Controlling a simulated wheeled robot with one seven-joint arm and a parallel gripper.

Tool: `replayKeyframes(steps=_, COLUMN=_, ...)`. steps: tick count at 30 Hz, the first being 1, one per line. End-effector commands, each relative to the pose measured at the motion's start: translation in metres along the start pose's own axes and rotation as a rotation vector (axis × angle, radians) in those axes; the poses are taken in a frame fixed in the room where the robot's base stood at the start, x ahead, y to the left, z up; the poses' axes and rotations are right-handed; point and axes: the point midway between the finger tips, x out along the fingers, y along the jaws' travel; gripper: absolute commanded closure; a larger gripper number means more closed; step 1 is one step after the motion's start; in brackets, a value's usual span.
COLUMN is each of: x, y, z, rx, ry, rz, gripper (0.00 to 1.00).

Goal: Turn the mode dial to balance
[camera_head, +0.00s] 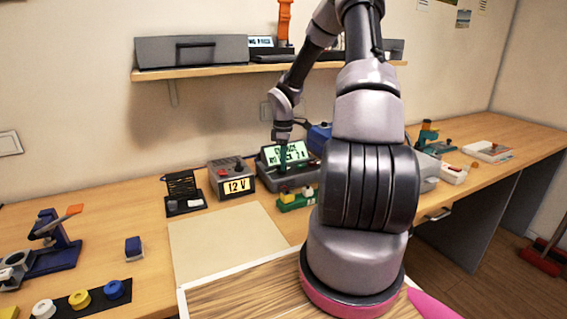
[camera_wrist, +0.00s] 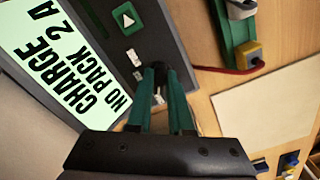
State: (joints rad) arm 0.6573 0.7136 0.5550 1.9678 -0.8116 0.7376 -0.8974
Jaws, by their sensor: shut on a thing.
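The charger (camera_head: 305,171) stands at the back of the bench, below the shelf. Its lit screen (camera_wrist: 52,55) reads "CHARGE NO PACK 2 A" in the wrist view. The black mode dial (camera_wrist: 176,70) is on the dark panel beside the screen, mostly covered by my fingers. My gripper (camera_wrist: 162,82) is shut on the dial, one green finger on each side. In the head view my gripper (camera_head: 283,160) reaches down in front of the charger and the dial cannot be made out. The dial's pointer and labels are not readable.
A green start button (camera_wrist: 125,18) sits on the same panel. A green block with a yellow-capped terminal (camera_head: 292,198) and red wire lies close by. A 12 V supply (camera_head: 231,179) stands left of the charger. A pale mat (camera_head: 222,243) lies bare in front.

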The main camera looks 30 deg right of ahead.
Motion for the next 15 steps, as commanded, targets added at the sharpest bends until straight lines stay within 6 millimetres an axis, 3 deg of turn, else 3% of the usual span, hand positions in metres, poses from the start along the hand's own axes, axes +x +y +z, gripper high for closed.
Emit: replayKeyframes(steps=15, x=-0.0013, y=-0.0016, z=-0.0013, rx=0.383, ry=0.0, rz=0.004, gripper=1.0)
